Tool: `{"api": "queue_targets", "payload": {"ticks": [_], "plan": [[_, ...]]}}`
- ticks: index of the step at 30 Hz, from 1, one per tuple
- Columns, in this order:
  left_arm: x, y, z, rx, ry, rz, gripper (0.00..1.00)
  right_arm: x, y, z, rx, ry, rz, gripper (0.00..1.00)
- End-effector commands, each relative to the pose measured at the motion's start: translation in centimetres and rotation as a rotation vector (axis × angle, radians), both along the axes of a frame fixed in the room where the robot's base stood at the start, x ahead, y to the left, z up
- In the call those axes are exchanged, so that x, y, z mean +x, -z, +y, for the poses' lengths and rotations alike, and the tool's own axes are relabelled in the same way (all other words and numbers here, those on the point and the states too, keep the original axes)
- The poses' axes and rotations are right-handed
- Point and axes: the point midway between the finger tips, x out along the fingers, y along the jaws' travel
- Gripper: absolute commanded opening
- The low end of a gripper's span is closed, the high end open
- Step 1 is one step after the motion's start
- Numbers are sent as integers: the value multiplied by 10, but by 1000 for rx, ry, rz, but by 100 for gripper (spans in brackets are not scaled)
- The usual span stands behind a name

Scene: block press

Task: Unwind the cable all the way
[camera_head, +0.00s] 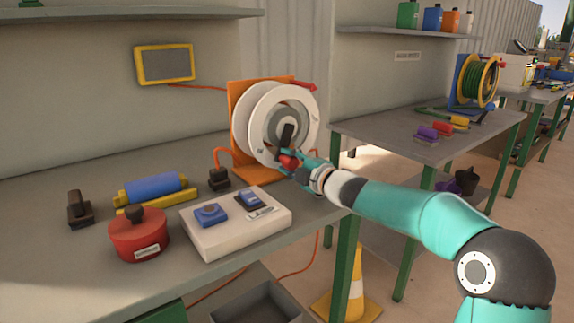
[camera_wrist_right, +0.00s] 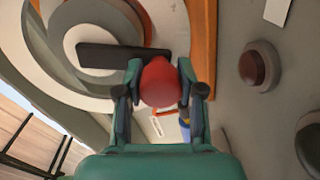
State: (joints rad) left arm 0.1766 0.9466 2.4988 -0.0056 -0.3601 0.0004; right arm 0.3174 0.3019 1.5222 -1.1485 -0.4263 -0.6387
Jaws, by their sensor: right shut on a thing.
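The cable reel (camera_head: 262,125) is a white drum with a grey hub, held upright in an orange frame (camera_head: 243,165) at the back right of the near bench. A dark crank arm (camera_head: 288,134) runs down from its hub to a red knob (camera_head: 287,161). My right gripper (camera_head: 291,160) is shut on the red knob, seen also in the right wrist view (camera_wrist_right: 160,83), with one finger on each side. Cable inside the drum is hidden. My left gripper is not in view.
A white box with blue parts (camera_head: 270,222), a red lidded pot (camera_head: 139,236), a blue roller (camera_head: 155,188) and a black block (camera_head: 219,179) stand on the bench. A wall screen (camera_head: 165,64) hangs behind. A traffic cone (camera_head: 354,288) stands on the floor.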

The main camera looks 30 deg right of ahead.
Motion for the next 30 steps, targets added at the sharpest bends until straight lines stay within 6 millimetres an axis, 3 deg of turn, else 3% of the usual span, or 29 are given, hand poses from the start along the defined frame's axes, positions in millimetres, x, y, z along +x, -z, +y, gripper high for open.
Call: {"api": "queue_targets", "payload": {"ticks": [1, 11, 12, 17, 30], "plan": [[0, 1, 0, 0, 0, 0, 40, 1, 8, 2, -8, -6, 13, 0], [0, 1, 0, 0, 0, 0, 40, 1, 8, 2, -10, -6, 13, 0], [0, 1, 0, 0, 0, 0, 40, 1, 8, 2, -10, -6, 13, 39], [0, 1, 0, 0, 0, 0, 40, 1, 7, 2, -9, -6, 11, 64], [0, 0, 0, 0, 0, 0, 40, -8, 2, -1, -5, -1, 4, 64]]}}
